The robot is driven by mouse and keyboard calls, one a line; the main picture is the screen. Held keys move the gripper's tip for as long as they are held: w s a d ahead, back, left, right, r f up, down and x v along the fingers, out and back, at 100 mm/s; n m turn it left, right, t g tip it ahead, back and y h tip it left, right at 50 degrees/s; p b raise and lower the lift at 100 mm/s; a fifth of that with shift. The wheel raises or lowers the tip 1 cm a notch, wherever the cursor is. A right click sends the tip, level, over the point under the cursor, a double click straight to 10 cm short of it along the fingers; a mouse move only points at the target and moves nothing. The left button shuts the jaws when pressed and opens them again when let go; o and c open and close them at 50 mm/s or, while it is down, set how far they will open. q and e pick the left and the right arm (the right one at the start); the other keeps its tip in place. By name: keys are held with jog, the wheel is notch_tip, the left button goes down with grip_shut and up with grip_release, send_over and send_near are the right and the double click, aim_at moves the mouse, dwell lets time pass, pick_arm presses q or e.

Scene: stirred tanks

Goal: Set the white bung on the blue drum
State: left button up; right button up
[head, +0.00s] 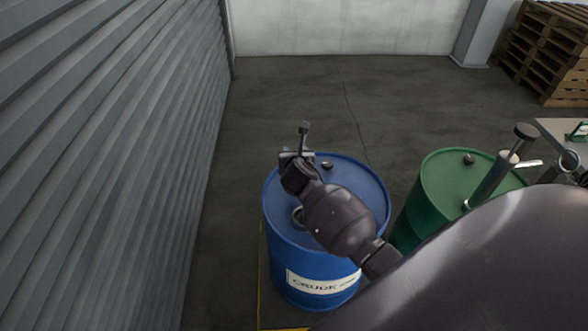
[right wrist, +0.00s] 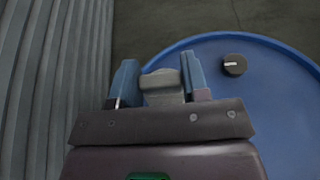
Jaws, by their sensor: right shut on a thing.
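The blue drum (head: 355,180) stands upright in the middle of the head view, with a white "CRUDE" label on its side. Its blue lid also fills the right of the right wrist view (right wrist: 275,110). A ring-shaped opening (head: 297,216) shows on the lid, partly covered by my right arm. My right gripper (head: 298,155) is over the drum's far left rim. In the right wrist view its jaws are shut on a pale grey-white piece (right wrist: 163,87), which looks like the white bung. Whether the piece touches the lid is unclear. My left gripper is not in view.
A dark cap (head: 327,165) sits on the blue lid, right of the gripper. A green drum (head: 440,180) with an upright metal pipe stands to the right. A corrugated wall (head: 130,130) is close on the left. Pallets (head: 550,50) stand at the far right.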

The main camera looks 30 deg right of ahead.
notch_tip(320, 180, down, 6)
jog(key=shift+r+b, duration=0.2)
jog(key=shift+b, duration=0.8)
jog(key=shift+f, duration=0.15)
